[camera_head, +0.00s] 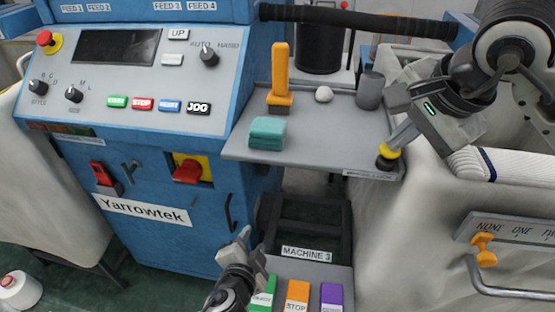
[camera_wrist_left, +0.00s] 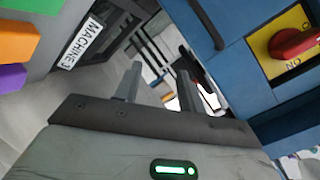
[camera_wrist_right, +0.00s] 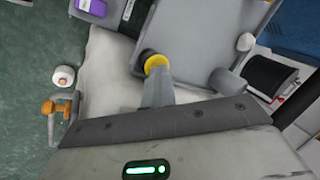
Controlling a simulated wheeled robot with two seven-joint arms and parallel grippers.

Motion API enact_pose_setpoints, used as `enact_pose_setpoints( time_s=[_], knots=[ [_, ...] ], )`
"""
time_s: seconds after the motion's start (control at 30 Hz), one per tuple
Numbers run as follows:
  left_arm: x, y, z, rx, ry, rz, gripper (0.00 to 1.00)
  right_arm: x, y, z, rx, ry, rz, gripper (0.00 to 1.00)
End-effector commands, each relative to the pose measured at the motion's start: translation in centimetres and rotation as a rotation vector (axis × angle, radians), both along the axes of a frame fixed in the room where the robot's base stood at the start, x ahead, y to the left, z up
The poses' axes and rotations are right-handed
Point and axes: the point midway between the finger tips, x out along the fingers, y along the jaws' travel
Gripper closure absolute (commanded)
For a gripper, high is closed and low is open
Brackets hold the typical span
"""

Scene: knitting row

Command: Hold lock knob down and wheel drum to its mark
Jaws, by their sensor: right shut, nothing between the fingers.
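A dark knob with a yellow collar (camera_head: 388,157), which looks like the lock knob, stands at the front right corner of the grey shelf (camera_head: 240,150). My right gripper (camera_head: 397,142) is shut with nothing in it, its fingertips at this knob. In the right wrist view the fingertips (camera_wrist_right: 158,82) overlap the yellow collar (camera_wrist_right: 156,63); I cannot tell whether they press it. A grey cylinder (camera_head: 369,92) and a black drum-like cylinder (camera_head: 320,50) stand behind; I cannot tell which is the drum, and no mark is clear. My left gripper (camera_head: 244,240) is open and empty, low before the blue machine.
The shelf also carries an orange lever (camera_head: 280,75), a teal block (camera_head: 267,133) and a white ball (camera_head: 323,94). A red switch on a yellow plate (camera_head: 188,170) is on the blue machine. Green, orange and purple blocks (camera_head: 298,295) lie near my left gripper.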

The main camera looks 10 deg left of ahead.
Motion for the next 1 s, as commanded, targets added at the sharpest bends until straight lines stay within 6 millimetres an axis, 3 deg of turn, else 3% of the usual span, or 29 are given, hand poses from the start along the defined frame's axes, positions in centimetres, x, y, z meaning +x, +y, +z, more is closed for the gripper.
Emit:
enact_pose_setpoints(
  time_s=[0.03, 0.2, 0.4, 0.67, 1.0],
  knots=[
    [1.8, -0.1, 0.7, 0.101, -0.059, -0.023, 0.6, -0.2, 0.0, -0.5, -0.005, 0.012, 0.003, 1.0],
    [5.9, -0.8, 3.5, 0.397, -0.252, -0.084, 0.6, -0.2, 0.0, -0.5, -0.006, 0.012, 0.003, 1.0],
    [8.2, -1.7, 5.9, 0.593, -0.398, -0.128, 0.6, -0.2, 0.0, -0.5, -0.007, 0.013, 0.003, 1.0],
    [10.6, -2.0, 6.6, 0.637, -0.434, -0.138, 0.6, -0.2, 0.0, -0.5, -0.006, 0.014, 0.003, 1.0],
    [17.5, -2.1, 6.9, 0.637, -0.432, -0.138, 0.6, -0.2, 0.0, -0.6, -0.007, 0.015, 0.003, 1.0]
  ],
)
